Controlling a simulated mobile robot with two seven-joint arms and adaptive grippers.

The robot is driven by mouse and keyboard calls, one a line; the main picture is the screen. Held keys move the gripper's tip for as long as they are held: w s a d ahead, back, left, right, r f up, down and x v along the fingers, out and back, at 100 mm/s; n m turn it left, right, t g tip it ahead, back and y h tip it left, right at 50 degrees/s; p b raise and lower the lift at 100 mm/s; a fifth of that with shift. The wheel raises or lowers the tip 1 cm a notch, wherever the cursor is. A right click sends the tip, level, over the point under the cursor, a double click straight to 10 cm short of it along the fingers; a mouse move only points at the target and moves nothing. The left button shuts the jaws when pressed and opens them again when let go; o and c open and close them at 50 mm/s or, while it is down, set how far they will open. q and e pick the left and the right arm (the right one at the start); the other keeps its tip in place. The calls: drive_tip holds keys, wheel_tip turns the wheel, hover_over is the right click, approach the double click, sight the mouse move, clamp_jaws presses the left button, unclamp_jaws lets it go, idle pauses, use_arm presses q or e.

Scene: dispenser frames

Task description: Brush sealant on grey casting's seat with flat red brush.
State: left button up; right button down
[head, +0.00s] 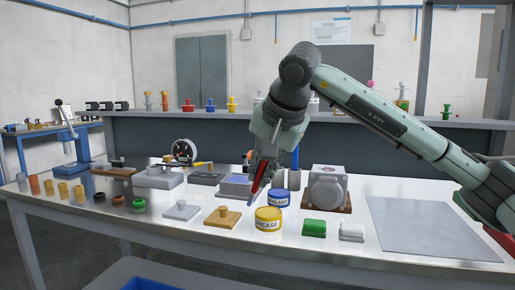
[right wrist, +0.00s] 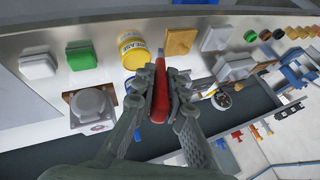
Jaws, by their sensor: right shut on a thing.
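My right gripper (head: 262,172) is shut on the red brush (head: 260,181), whose red handle (right wrist: 159,98) shows between the fingers in the right wrist view. The brush is tilted, its tip low and to the left, just behind and left of the yellow grease tin (head: 268,224). I cannot tell whether the tip touches anything. The blue sealant tin (head: 278,203) stands just right of the brush. A grey casting (head: 328,186) with a round front face stands on a brown board to the right; no sealant can be made out on it. My left gripper is not in view.
A green block (head: 314,229) and a white block (head: 352,233) lie at the front. A grey sheet (head: 425,228) lies at right. Knobbed plates, a grey block (head: 158,179), a dial gauge (head: 184,151) and several small rings fill the left. A raised shelf runs behind.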

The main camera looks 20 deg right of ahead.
drive_tip(key=s+f+n+g+y, duration=0.1)
drive_tip(key=s+f+n, duration=0.3)
drive_tip(key=f, duration=0.9)
drive_tip(key=s+f+n+g+y, duration=0.1)
drive_tip(key=s+f+n+y, duration=0.2)
drive_tip(key=f, duration=1)
drive_tip(key=shift+s+f+n+g+y, duration=0.35)
drive_tip(key=shift+s+n, duration=0.95)
drive_tip(key=shift+s, duration=0.85)
